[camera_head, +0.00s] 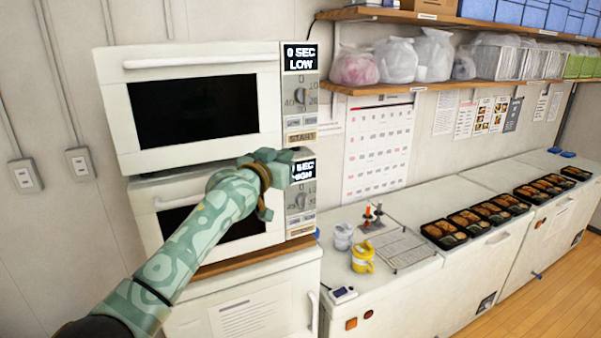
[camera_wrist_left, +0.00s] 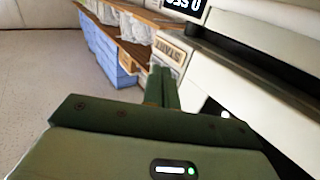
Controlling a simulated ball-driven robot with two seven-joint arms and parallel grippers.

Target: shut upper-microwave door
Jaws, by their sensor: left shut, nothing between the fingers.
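The upper microwave (camera_head: 298,92) is white, with its door (camera_head: 122,105) on the left and a control panel on the right reading "0 SEC LOW". The door has a black window and a bar handle (camera_head: 190,61) along its top edge. It looks nearly flush, but I cannot tell if it is fully closed. My left gripper (camera_head: 284,160) is in front of the door's lower right corner, just below the START button (camera_head: 302,137). Its fingers are together and empty; they show in the left wrist view (camera_wrist_left: 162,88), beside the white door panel. I cannot tell if they touch anything. My right gripper is out of view.
A lower microwave (camera_head: 146,200) sits directly beneath, partly hidden by my left arm. Shelves with bags (camera_head: 396,60) hang at the right. A white counter (camera_head: 430,285) holds a yellow mug (camera_head: 362,255) and several bento trays (camera_head: 445,234).

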